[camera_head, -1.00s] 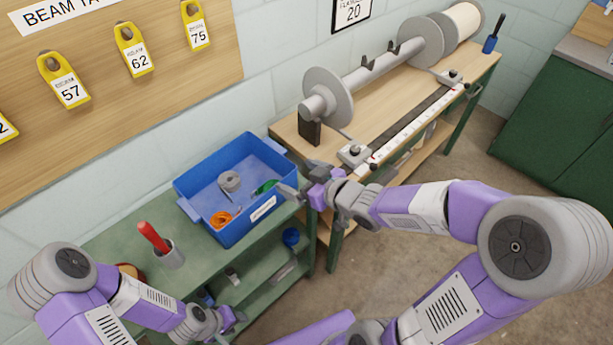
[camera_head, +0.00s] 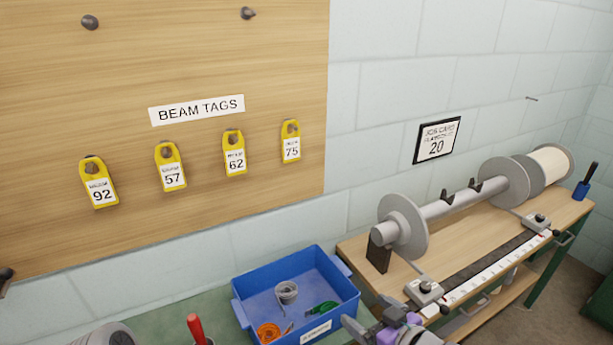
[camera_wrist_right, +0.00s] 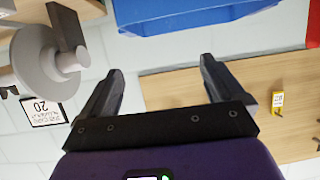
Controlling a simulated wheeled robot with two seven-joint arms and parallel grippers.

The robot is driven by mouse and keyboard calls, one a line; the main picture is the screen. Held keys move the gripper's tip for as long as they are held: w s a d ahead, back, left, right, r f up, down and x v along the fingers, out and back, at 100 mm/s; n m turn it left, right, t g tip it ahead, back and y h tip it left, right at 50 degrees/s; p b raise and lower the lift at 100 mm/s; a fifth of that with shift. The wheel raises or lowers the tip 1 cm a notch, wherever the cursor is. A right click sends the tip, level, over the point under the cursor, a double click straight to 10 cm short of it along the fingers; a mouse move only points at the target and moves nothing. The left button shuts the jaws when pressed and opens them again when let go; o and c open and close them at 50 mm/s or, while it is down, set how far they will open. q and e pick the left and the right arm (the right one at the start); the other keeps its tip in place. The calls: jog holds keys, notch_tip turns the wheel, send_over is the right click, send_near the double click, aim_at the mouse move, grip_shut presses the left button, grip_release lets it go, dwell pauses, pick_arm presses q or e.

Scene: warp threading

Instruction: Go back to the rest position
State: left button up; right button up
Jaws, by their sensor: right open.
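My right gripper (camera_head: 372,328) shows at the bottom edge of the head view, beside the front right corner of the blue bin (camera_head: 241,312). In the right wrist view my right gripper (camera_wrist_right: 160,82) has its two fingers wide apart, with nothing between them. The blue bin edge (camera_wrist_right: 195,17) lies beyond the fingertips there. My left gripper is out of view; only a grey rounded part of my left arm shows at the bottom left of the head view.
The bin holds a grey roll (camera_head: 287,291), an orange item (camera_head: 268,332) and a green item (camera_head: 322,308). A wooden bench (camera_head: 458,243) with the beam (camera_head: 437,208) stands right. Yellow tags (camera_head: 172,174) hang on the board (camera_head: 60,150). A red handle (camera_head: 195,327) stands left of the bin.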

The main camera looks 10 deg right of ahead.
notch_tip(320, 180, down, 11)
jog(key=w+a+m+g+p, duration=0.1)
jog(key=a+m+g, duration=0.1)
jog(key=m+g, duration=0.1)
jog(key=s+a+f+m+g+p, duration=0.1)
jog(key=s+a+f+m+g, duration=0.1)
jog(key=s+f, duration=0.5)
jog(key=s+a+f+m+g+h+p, duration=0.1)
jog(key=s+a+f+g, duration=0.4)
jog(key=f, duration=1)
jog(key=s+m+g+p, duration=0.1)
jog(key=s, duration=0.2)
jog(key=shift+s+a+g, duration=0.15)
jog(key=shift+s+g, duration=0.1)
jog(key=shift+g, duration=0.15)
